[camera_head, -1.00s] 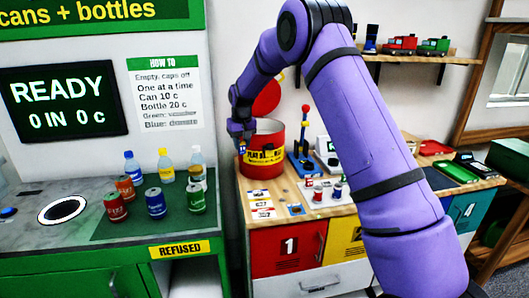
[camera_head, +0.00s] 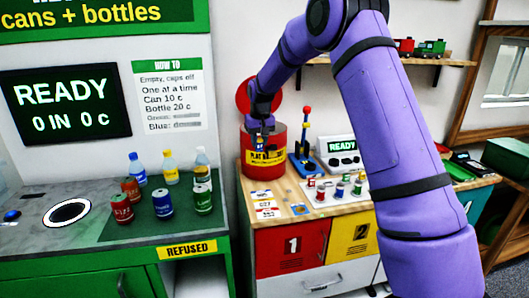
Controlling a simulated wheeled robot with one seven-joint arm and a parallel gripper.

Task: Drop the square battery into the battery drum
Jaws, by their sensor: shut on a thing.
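The battery drum (camera_head: 275,160) is a red cylinder with a yellow label. It stands at the left of the wooden counter, its round red lid (camera_head: 243,97) raised behind it. My gripper (camera_head: 260,142) points down at the drum's rim, overlapping its opening and upper front. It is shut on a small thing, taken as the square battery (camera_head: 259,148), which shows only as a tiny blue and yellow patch. Most of it is hidden by the fingers. I cannot tell whether it is over the opening or in front of the wall.
A blue stand with a red-topped lever (camera_head: 306,135) and a READY display (camera_head: 343,146) stand right of the drum. Cans and bottles (camera_head: 163,202) stand on the left counter. My arm hides part of the right side.

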